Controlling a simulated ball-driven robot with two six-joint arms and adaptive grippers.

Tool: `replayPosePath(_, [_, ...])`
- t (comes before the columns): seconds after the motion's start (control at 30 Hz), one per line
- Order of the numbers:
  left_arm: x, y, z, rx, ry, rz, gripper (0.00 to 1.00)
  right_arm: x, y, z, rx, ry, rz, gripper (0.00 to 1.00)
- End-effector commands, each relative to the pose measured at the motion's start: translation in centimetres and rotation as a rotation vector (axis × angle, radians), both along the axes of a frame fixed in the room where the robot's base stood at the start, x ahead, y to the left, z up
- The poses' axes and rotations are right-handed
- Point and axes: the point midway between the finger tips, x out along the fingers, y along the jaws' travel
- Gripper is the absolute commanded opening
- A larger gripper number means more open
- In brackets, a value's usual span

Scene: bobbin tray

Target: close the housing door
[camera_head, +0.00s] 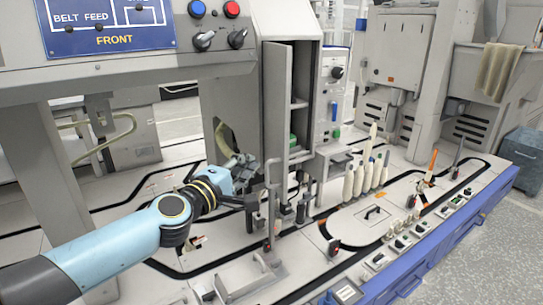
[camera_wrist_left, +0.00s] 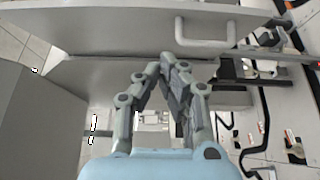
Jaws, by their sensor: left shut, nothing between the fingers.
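The housing door (camera_head: 276,110) is a tall grey panel. It stands open, seen nearly edge-on at the front of the grey housing (camera_head: 309,70), whose shelved inside shows to its right. In the left wrist view the door (camera_wrist_left: 110,28) fills the top, with a pale bar handle (camera_wrist_left: 205,43) on it. My left gripper (camera_head: 262,188) is at the lower left side of the door, shut and empty. In the left wrist view its fingertips (camera_wrist_left: 172,66) meet just beside the handle; I cannot tell whether they touch the panel. My right gripper is not in view.
Several cream bobbins (camera_head: 366,172) stand on the white track table to the right of the door. Dark-tipped posts (camera_head: 301,208) stand close below the door. A blue control panel (camera_head: 107,22) hangs above left. The table's blue front edge (camera_head: 432,262) is at lower right.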

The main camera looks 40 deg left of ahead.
Motion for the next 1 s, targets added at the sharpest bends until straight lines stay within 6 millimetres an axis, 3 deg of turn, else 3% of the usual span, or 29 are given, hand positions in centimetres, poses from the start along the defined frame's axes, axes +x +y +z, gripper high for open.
replayPosePath(0.13, [3.2,0.3,0.1,-0.001,-0.003,0.001,0.0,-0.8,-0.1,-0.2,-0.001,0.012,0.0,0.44])
replayPosePath(0.33, [5.3,-1.6,0.1,-0.004,0.0,0.001,0.0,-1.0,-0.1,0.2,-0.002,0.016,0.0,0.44])
replayPosePath(1.0, [6.2,-2.5,0.0,-0.001,0.0,0.014,0.0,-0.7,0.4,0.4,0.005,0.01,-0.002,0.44])
